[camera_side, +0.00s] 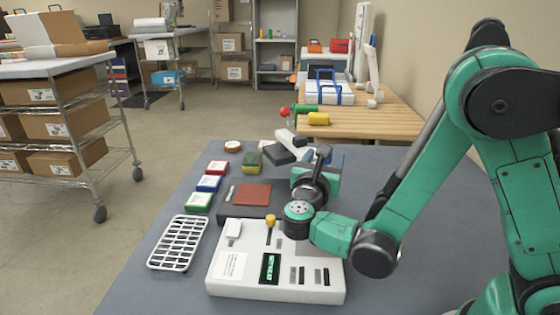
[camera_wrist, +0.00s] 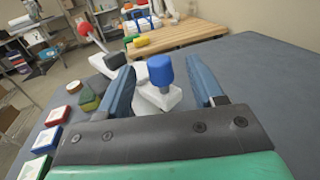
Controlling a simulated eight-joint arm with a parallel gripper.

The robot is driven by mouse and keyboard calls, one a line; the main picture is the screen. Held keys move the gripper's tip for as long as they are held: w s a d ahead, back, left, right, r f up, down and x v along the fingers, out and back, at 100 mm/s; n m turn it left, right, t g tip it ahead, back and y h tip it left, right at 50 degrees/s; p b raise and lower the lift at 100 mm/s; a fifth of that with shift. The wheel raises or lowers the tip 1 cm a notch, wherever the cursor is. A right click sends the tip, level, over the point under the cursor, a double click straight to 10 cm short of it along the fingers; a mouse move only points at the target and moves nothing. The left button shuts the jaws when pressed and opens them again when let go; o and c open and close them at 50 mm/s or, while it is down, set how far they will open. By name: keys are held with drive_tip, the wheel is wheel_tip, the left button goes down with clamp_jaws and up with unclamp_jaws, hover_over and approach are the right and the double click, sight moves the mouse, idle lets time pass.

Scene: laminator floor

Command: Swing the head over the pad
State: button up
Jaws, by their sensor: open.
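The press head (camera_side: 290,150) is a dark block under a white arm, behind the red-brown pad (camera_side: 252,194) and off to its right side. A lever with a red ball (camera_side: 285,112) rises from it. In the wrist view the head (camera_wrist: 108,62) lies beyond my left finger, with the red ball (camera_wrist: 84,28) above it. A blue knob (camera_wrist: 160,70) on a white mount stands between my fingers; I cannot tell whether they touch it. My gripper (camera_side: 332,160) is open around the knob. In the side view my wrist hides most of the knob and mount.
The white control base (camera_side: 228,285) with a small display sits in front. A wooden bench (camera_side: 370,120) with tools stands behind. The grey table is clear at right.

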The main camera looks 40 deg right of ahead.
drive_tip(key=shift+v, duration=0.85)
drive_tip(key=m+g, duration=0.1)
drive_tip(key=g, duration=0.1)
drive_tip(key=w+m+g+h, duration=0.1)
drive_tip(key=m+g, duration=0.1)
drive_tip(key=m+g+h, duration=0.1)
drive_tip(key=g, duration=0.1)
drive_tip(key=shift+w+a+r, duration=0.1)
drive_tip(key=shift+w+r, duration=0.1)
drive_tip(key=shift+r, duration=0.1)
drive_tip(key=shift+m+g, duration=0.3)
drive_tip(key=shift+g, duration=0.1)
drive_tip(key=shift+w+d, duration=0.15)
drive_tip(key=shift+d, duration=1.15)
drive_tip(key=shift+w+d, duration=0.15)
drive_tip(key=shift+d, duration=1.2)
clamp_jaws()
